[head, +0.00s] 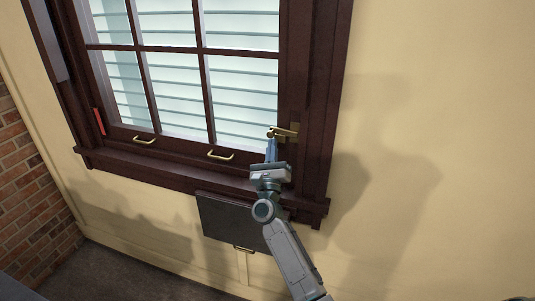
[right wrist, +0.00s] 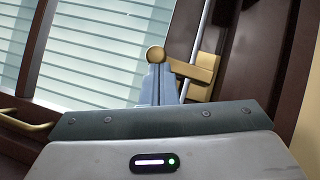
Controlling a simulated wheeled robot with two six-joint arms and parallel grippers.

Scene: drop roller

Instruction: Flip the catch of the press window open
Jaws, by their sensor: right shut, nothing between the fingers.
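The press window (head: 205,100) has a dark brown wooden frame and panes with slats behind them. Its brass catch (head: 287,132) sits at the lower right of the sash, with its arm pointing left and ending in a round knob. In the right wrist view the catch (right wrist: 190,68) shows close up, its knob at the fingertips. My right gripper (head: 271,141) is shut and empty, its blue-grey fingers pointing up at the knob. In the right wrist view its fingertips (right wrist: 159,68) are just below or against the knob; I cannot tell whether they touch. My left gripper is not in view.
Two brass pull handles (head: 220,155) sit on the lower rail of the window. A dark panel with a brass handle (head: 243,249) is below the sill. A red strip (head: 99,121) is on the left jamb. The wall to the right is clear.

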